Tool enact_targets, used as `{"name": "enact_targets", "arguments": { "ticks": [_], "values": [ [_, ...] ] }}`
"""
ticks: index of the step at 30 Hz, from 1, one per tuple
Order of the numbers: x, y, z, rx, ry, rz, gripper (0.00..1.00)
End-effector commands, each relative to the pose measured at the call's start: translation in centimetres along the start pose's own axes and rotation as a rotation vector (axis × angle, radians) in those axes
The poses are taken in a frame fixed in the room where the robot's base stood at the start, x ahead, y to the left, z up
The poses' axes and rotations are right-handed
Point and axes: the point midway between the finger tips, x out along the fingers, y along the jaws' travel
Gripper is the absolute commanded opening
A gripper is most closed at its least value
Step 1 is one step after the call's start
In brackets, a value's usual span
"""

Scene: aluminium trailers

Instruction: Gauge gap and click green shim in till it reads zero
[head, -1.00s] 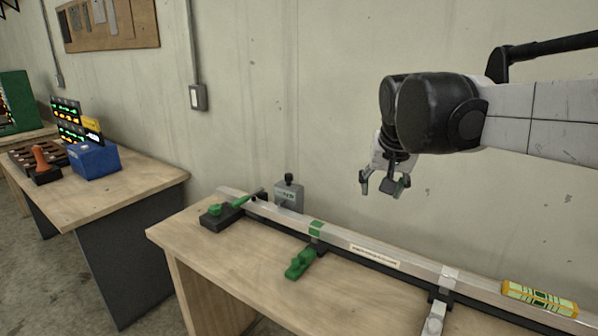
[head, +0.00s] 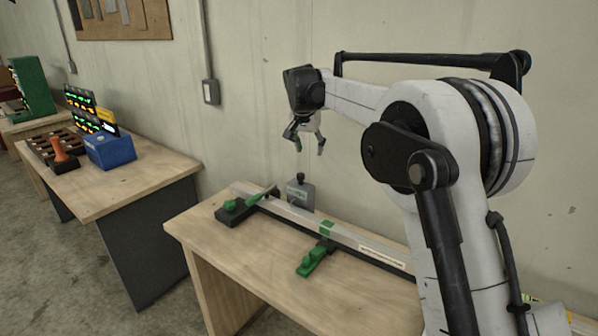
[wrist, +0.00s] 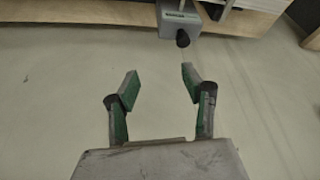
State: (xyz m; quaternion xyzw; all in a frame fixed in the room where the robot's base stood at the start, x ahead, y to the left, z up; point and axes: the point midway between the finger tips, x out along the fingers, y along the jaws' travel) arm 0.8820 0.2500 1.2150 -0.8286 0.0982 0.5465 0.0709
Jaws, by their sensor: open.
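A grey gauge box (head: 300,193) with a black knob stands at the back of the near bench, beside the aluminium rail (head: 345,235). It also shows upside down at the top of the wrist view (wrist: 182,20). My gripper (head: 307,143) is open and empty, in the air above the gauge box and near the wall. Its green-padded fingers (wrist: 157,82) are spread apart in the wrist view. A green clamp (head: 243,206) holds the rail's left end, and another green clamp (head: 315,258) sits in front of it. A green mark (head: 327,229) lies on the rail. I cannot pick out a shim for certain.
A second bench (head: 125,180) on the left holds a blue bin (head: 110,151), a dark compartment tray (head: 42,148), an orange-handled tool (head: 60,150) and a lit display board (head: 84,101). The near bench's front left (head: 225,243) is clear. My arm hides the rail's right part.

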Motion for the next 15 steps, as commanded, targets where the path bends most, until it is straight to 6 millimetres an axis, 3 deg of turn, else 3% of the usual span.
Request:
{"name": "enact_targets", "arguments": {
  "ticks": [3, 6, 15],
  "values": [
    [1.4, -2.6, -0.7, 0.01, -0.006, 0.009, 0.44],
    [2.5, -3.9, -0.9, 0.02, -0.008, 0.016, 0.44],
    [4.3, -4.9, -0.9, 0.028, -0.011, 0.024, 0.44]
  ]
}}
